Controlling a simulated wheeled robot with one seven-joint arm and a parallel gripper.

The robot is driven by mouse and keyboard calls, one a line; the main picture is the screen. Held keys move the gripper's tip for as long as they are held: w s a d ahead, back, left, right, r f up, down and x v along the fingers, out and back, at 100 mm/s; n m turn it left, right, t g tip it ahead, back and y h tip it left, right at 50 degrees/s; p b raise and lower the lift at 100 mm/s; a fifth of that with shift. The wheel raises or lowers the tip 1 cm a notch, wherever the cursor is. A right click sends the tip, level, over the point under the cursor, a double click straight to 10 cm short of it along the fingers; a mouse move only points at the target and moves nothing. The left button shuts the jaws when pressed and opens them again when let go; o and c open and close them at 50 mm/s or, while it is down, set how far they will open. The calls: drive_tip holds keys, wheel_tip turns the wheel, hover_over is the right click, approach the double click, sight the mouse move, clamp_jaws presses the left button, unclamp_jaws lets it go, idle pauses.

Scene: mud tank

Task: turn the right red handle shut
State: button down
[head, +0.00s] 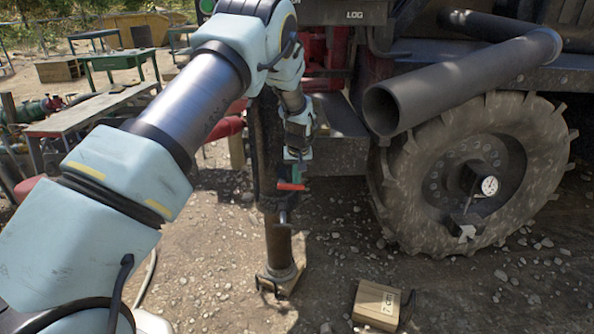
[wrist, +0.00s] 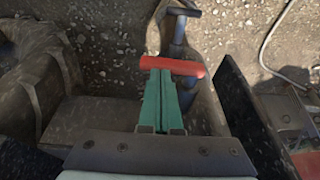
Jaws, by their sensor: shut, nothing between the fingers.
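A red handle (head: 291,187) sticks out at the side of the dark upright post in the head view. It also shows in the wrist view (wrist: 173,66), lying nearly crosswise just beyond my fingertips. My gripper (head: 300,174) is shut and empty, pointing down at the handle. In the wrist view its green fingers (wrist: 159,80) are pressed together, with their tips at the handle's left half. I cannot tell whether they touch it. Only one red handle shows clearly; my arm hides part of the post.
A big muddy wheel (head: 470,170) and a grey pipe (head: 465,80) are close on the right. A wooden box (head: 376,305) lies in front. A long bench (head: 95,110) stands at left.

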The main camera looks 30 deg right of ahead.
drive_tip(key=shift+f, duration=0.1)
idle(0.3)
drive_tip(key=shift+d+f+y+b, duration=0.1)
drive_tip(key=shift+y+b, duration=0.25)
drive_tip(key=shift+y, duration=0.05)
